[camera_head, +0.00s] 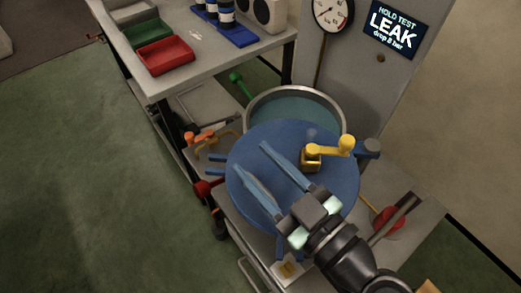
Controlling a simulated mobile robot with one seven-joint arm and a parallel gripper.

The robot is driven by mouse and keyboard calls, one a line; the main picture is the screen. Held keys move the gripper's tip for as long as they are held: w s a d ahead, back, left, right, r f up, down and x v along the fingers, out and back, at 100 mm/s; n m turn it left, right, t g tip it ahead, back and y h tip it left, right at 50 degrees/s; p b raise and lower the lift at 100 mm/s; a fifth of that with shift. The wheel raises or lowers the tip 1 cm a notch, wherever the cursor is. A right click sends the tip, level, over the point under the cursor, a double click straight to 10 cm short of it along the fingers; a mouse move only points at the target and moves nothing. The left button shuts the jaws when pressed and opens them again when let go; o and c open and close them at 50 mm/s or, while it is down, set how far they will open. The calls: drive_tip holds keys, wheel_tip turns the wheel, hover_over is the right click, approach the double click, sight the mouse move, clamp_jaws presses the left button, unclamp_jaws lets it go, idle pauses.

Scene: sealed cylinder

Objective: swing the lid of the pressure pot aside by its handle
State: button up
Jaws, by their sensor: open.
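The pressure pot (337,103) is a round metal vessel, open at the back with blue-green inside showing. Its round blue lid (245,150) covers the front part of the opening and overhangs toward the front. A yellow crank-shaped part (330,148) on a brass-coloured block stands on the lid's right side; I cannot tell whether it is the lid's handle. A grey-blue round part (369,148) sits at the lid's right edge. My gripper (252,157) is open, its two long bluish fingers over the lid, left of the yellow part. Contact cannot be told.
A gauge (333,14) and a LEAK display (394,28) are on the grey panel behind. A bench (205,72) at upper left carries red (165,55) and green (149,33) trays. Orange (200,139), green (238,78) and red (388,220) parts surround the pot. Open floor lies left.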

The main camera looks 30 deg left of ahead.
drive_tip(key=shift+r, duration=1.55)
